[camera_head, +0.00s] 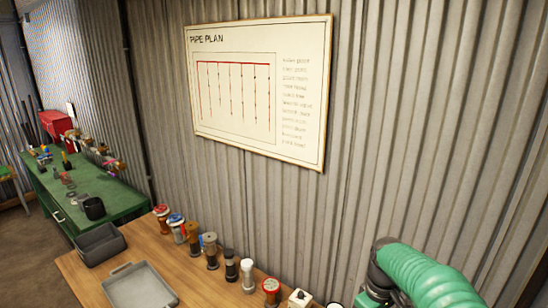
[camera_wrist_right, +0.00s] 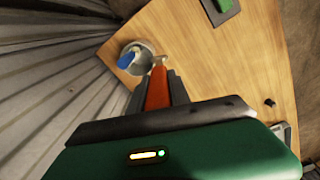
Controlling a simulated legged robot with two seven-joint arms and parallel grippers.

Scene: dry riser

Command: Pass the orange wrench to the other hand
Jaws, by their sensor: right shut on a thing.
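The orange wrench (camera_wrist_right: 158,88) shows in the right wrist view, held between the dark fingers of my right gripper (camera_wrist_right: 160,92). The gripper is shut on its orange handle, and the wrench's metal head points away from the palm. It is above the wooden table (camera_wrist_right: 200,60). In the head view a green and black part of my right arm (camera_head: 425,275) shows at the lower right; the wrench and gripper are out of that view. My left gripper is in neither view.
In the head view, several valves and fittings (camera_head: 230,265) stand in a row along the table's back edge. A grey tray (camera_head: 140,286) and a dark bin (camera_head: 100,243) are at left. A round container with a blue item (camera_wrist_right: 130,60) is beyond the wrench. The corrugated wall is close behind.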

